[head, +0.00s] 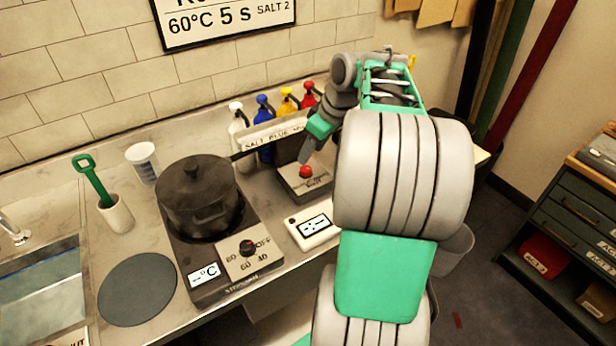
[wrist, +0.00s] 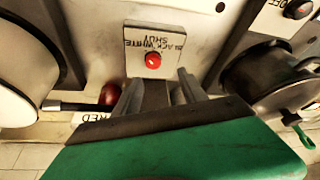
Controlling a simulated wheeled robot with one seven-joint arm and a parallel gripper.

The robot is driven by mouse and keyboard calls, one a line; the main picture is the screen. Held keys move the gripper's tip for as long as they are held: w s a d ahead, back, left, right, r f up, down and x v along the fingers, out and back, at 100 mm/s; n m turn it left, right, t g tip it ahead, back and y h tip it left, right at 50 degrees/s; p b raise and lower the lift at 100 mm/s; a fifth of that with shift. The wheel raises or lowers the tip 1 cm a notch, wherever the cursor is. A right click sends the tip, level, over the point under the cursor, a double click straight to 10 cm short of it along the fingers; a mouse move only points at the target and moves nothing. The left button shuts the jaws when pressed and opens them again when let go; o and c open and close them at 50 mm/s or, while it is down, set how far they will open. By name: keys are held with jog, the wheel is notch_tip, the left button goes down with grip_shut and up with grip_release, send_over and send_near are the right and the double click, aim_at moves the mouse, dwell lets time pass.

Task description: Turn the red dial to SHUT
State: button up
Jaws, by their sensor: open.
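The red dial (head: 306,172) is a small round knob on the pale front plate of a dark box on the counter. In the wrist view the red dial (wrist: 153,60) sits on a plate with printed words, SHUT among them; I cannot tell which word it points to. My gripper (head: 307,150) is just above and behind the dial in the head view. In the wrist view my gripper (wrist: 158,85) has its two fingers apart, with the dial beyond their tips and no contact visible. My arm hides part of the box's right side.
A dark pot (head: 199,190) stands on a hotplate with its own knob (head: 247,248). A white display unit (head: 313,229) lies in front of the dial box. Several coloured pump bottles (head: 264,128) stand behind it, and a grey bin (head: 457,248) stands to the right.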

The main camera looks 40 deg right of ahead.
aim_at(306, 169)
jog(key=x, duration=0.2)
jog(key=d+x, duration=0.1)
jog(key=x, duration=0.5)
jog(key=shift+s+d+f, duration=0.1)
jog(key=shift+s+d, duration=0.05)
jog(key=shift+d, duration=0.05)
grip_shut()
